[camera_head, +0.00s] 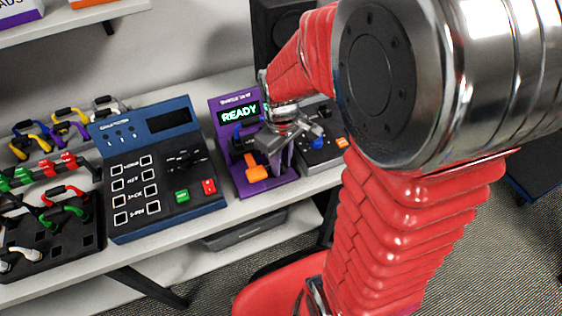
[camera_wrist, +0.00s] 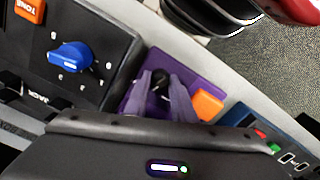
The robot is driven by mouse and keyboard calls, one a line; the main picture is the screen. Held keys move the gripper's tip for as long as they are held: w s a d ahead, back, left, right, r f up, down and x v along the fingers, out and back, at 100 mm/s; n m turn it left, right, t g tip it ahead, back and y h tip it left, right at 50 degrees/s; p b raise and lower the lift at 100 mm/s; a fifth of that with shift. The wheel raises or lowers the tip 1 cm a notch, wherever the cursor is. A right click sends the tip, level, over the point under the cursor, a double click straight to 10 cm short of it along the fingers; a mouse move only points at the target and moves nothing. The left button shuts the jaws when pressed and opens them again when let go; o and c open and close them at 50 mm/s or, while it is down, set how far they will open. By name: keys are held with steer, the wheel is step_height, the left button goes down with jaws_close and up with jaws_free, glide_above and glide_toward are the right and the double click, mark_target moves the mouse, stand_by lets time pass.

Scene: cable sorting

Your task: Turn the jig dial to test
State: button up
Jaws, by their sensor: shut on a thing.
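The purple jig (camera_head: 222,112) stands on the bench with a lit display reading READY and an orange block (camera_head: 256,172) at its front. My gripper (camera_head: 272,146) reaches down over the jig. In the wrist view my gripper's two greyish fingers (camera_wrist: 160,88) close around a small dark knob (camera_wrist: 160,76) on the purple base, which looks like the jig dial. The dial's marks and pointer cannot be read. The orange block also shows in the wrist view (camera_wrist: 207,104), right of the fingers. The gripper and arm hide part of the jig in the head view.
A dark box with a blue knob (camera_wrist: 70,56) stands close beside the jig. A blue-topped tester (camera_head: 165,170) with green and red buttons stands left of it. Coloured cables (camera_head: 62,125) lie on racks farther left. The bench's front edge is close.

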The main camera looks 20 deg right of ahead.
steer(key=m, duration=0.4)
steer(key=shift+m, duration=0.4)
steer(key=o, duration=1.1)
steer(key=shift+c, duration=0.2)
step_height(320, 180, up, 14)
steer(key=shift+f, duration=0.1)
stand_by(0.4)
